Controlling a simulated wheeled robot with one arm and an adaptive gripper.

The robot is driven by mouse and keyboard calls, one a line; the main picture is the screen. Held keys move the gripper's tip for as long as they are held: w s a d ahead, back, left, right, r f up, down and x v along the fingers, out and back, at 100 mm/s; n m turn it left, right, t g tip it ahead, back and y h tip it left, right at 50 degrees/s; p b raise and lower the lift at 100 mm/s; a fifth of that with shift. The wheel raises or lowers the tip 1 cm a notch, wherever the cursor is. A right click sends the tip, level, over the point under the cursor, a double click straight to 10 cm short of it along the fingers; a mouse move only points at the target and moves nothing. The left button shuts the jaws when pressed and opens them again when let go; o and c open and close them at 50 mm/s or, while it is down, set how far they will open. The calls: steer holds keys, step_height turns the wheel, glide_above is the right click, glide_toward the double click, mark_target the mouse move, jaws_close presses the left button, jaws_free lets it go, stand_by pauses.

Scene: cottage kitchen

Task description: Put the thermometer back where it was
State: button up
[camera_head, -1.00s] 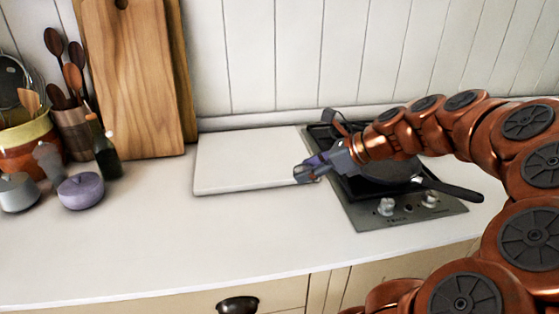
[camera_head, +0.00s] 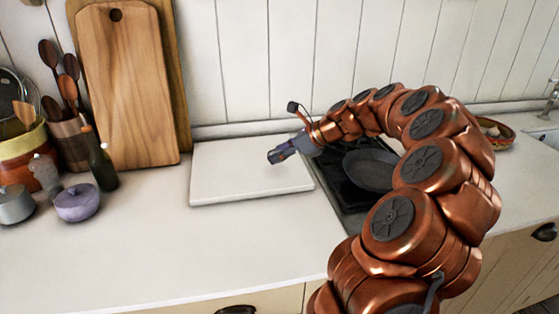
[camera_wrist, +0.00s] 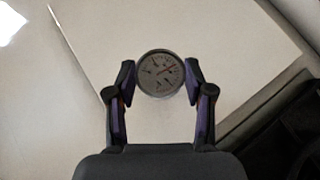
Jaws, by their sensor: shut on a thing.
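In the head view my gripper (camera_head: 282,153) is over the right part of the white board on the counter. The thermometer cannot be made out clearly there. How high it is above the board is hard to tell.
The white board (camera_head: 235,180) lies flat beside the black stove, which bears a dark pan (camera_head: 368,172). Wooden cutting boards (camera_head: 125,90) lean on the wall. A purple pot (camera_head: 77,203), a grey pot (camera_head: 14,204) and a dark bottle (camera_head: 102,165) stand left. The front counter (camera_head: 200,255) is clear.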

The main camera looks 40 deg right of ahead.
mark_target(279, 170)
steer(key=shift+w+d+f, duration=0.1)
steer(key=shift+w, duration=0.3)
steer(key=shift+f, duration=1.7)
steer(key=shift+f, duration=0.15)
steer(key=o, duration=1.3)
steer(key=shift+c, duration=0.2)
steer(key=shift+r, duration=0.2)
steer(key=v, duration=1.2)
steer(key=shift+b, duration=0.45)
